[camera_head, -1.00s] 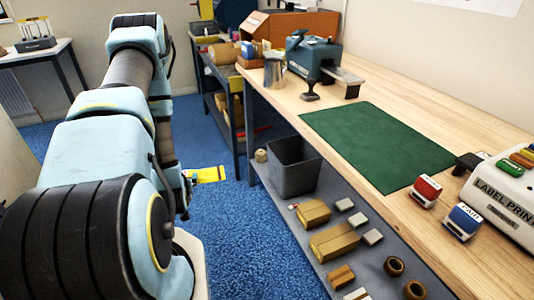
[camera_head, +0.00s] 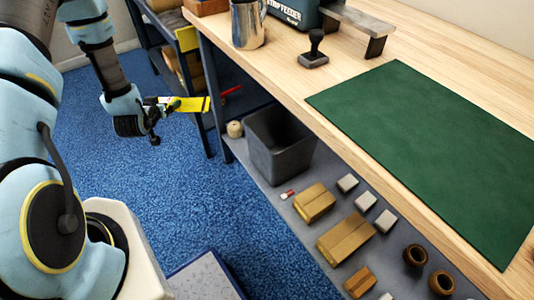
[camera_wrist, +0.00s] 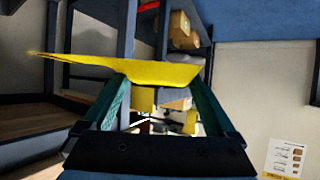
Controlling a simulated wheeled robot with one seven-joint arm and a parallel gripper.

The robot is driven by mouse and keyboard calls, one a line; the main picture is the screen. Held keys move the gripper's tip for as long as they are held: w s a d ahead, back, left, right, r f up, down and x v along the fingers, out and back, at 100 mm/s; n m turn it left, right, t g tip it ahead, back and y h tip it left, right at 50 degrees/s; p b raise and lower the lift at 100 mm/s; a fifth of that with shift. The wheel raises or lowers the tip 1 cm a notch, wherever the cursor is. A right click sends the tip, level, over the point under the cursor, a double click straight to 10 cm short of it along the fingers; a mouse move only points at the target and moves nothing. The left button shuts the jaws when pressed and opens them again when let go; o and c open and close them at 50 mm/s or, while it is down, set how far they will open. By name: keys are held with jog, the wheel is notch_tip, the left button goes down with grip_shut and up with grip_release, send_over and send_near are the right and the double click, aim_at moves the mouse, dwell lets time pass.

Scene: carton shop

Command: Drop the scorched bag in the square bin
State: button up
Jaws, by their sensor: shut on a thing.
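My gripper (camera_head: 158,105) is shut on a flat yellow bag (camera_head: 188,104), which sticks out to the right with a dark mark near its end. I take this as the scorched bag. In the wrist view the bag (camera_wrist: 100,68) lies across both green fingers of my gripper (camera_wrist: 158,82), its left tip brownish. The square bin (camera_head: 280,150) is dark grey, open at the top, and stands on the low shelf under the bench. The bag is to the left of the bin and apart from it, in the open aisle. The bin's floor is hidden.
The wooden bench top (camera_head: 290,80) overhangs the low shelf (camera_head: 290,210), where cartons (camera_head: 345,238) and several small blocks lie right of the bin. A bench leg (camera_head: 207,90) stands between the bag and bin.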

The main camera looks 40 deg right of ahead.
jog(key=s+d+f+m+g+h+b, duration=0.15)
jog(key=s+d+m+g+b, duration=0.35)
jog(key=d, duration=0.7)
jog(key=s+d+m+g+h+b, duration=0.25)
jog(key=s+d, duration=0.45)
jog(key=d, duration=0.4)
jog(key=s+d+f+m+g+h+b, duration=0.1)
jog(key=s+d+m+g+b, duration=0.4)
jog(key=d, duration=0.7)
jog(key=shift+n+t, duration=0.45)
jog(key=shift+t, duration=0.5)
jog(key=f+b, duration=0.1)
jog(key=f, duration=0.1)
jog(key=f+b, duration=0.1)
jog(key=f, duration=0.1)
jog(key=f+b, duration=0.1)
jog(key=f, duration=0.1)
jog(key=shift+s+d, duration=0.15)
jog(key=shift+s, duration=0.15)
jog(key=shift+r, duration=0.1)
jog(key=o, duration=1.1)
jog(key=shift+c, duration=0.2)
jog(key=v, duration=1)
jog(key=shift+a, duration=0.4)
